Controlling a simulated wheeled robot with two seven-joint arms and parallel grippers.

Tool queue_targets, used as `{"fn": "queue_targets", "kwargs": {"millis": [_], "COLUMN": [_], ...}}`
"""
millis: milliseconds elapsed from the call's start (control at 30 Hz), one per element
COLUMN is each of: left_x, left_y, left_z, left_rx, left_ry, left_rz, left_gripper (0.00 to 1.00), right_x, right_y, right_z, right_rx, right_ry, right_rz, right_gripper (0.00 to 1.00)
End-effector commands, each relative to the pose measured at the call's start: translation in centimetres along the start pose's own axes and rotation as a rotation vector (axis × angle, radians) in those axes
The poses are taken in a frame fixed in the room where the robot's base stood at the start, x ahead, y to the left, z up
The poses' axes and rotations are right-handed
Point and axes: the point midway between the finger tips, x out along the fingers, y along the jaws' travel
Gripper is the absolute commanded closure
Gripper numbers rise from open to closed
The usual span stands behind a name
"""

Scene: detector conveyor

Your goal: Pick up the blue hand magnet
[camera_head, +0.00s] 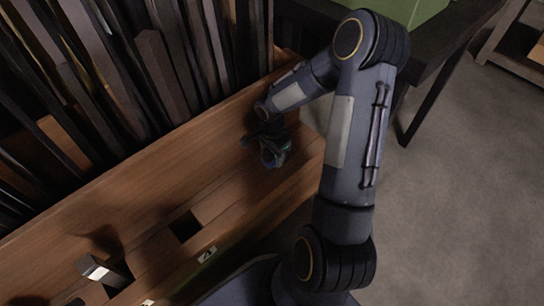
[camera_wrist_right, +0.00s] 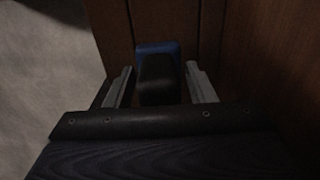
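The blue hand magnet (camera_wrist_right: 157,70) shows in the right wrist view as a dark block with a blue top. It stands between the two grey fingers of my right gripper (camera_wrist_right: 161,86), with a gap visible on each side. The gripper is open around it. In the head view my right gripper (camera_head: 268,148) is low over the wooden bench (camera_head: 215,190) near its right end. The magnet is mostly hidden by the gripper there. My left gripper is not in view.
Dark upright boards (camera_head: 110,70) line the back of the bench. A dark block with a pale face (camera_head: 93,268) stands at the front left, and a square hole (camera_head: 184,226) lies in the bench. A green box (camera_head: 400,10) sits on a dark table behind my right arm.

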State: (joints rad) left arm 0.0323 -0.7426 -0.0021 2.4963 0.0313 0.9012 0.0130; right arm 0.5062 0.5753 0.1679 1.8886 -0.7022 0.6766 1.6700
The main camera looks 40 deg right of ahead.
Motion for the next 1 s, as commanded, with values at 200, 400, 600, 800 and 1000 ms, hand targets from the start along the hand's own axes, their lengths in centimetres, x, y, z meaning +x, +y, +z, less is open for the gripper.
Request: {"fn": "queue_targets", "kwargs": {"millis": [200,400,600,800,1000], "left_x": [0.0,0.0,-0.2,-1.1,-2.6], "left_y": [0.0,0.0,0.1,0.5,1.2], "left_z": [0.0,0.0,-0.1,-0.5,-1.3], "left_rx": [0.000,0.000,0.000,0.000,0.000], "left_ry": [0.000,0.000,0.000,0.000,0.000], "left_rz": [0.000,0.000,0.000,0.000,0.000], "left_gripper": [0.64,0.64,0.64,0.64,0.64], "right_x": [0.0,-0.1,-0.5,-2.8,-7.0], "right_y": [0.0,0.0,-0.1,-0.1,2.2], "right_z": [0.0,0.0,0.0,0.0,1.4], "right_rx": [0.000,-0.001,-0.001,-0.001,-0.003], "right_ry": [0.000,0.000,0.001,0.003,0.003], "right_rz": [0.000,-0.001,-0.001,-0.003,-0.003], "right_gripper": [0.79,0.89,0.89,0.89,0.89]}}
